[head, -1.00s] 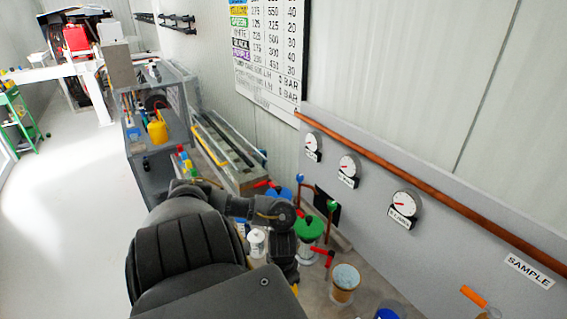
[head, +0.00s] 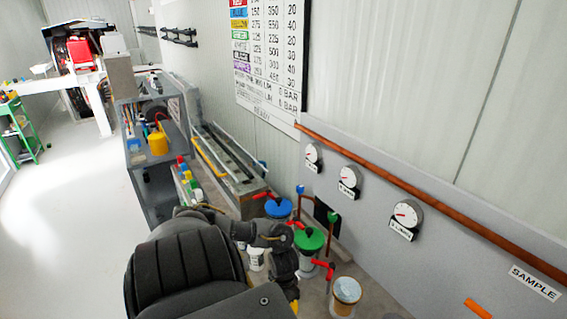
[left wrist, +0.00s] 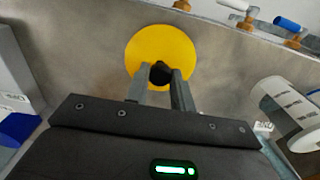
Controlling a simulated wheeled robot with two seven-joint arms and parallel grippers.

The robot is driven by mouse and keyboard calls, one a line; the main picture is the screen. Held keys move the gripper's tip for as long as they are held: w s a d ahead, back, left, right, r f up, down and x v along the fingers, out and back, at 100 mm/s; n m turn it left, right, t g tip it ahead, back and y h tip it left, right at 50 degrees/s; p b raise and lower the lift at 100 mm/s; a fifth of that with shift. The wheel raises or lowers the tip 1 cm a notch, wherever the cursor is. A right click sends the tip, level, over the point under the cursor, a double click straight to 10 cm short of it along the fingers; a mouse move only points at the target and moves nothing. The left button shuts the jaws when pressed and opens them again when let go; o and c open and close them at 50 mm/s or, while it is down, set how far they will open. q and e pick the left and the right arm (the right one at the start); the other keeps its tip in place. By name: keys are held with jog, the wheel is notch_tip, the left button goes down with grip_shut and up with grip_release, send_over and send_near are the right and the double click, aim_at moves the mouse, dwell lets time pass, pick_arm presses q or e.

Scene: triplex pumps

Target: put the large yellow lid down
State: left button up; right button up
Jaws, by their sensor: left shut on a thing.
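The large yellow lid (left wrist: 148,42) is a round flat disc with a black knob in its middle, seen in the left wrist view. My left gripper (left wrist: 161,74) is shut on the knob. A grey-brown surface lies beneath the lid; I cannot tell whether the lid touches it. In the head view my left arm hides the gripper and nearly all of the lid; only a small yellow patch shows beside the arm at the bottom. My right gripper is in neither view.
A white cylindrical container (left wrist: 285,110) stands right of the lid. Small handled items, one blue (left wrist: 287,24), line the upper right. In the head view, a blue-topped vessel (head: 278,208), a green-topped vessel (head: 309,240) and an open container (head: 346,293) stand along the gauge wall.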

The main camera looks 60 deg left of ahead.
pick_arm(q)
jog(key=shift+f, duration=0.1)
jog(key=o, duration=1)
notch_tip(320, 180, up, 12)
jog(key=shift+p, duration=0.3)
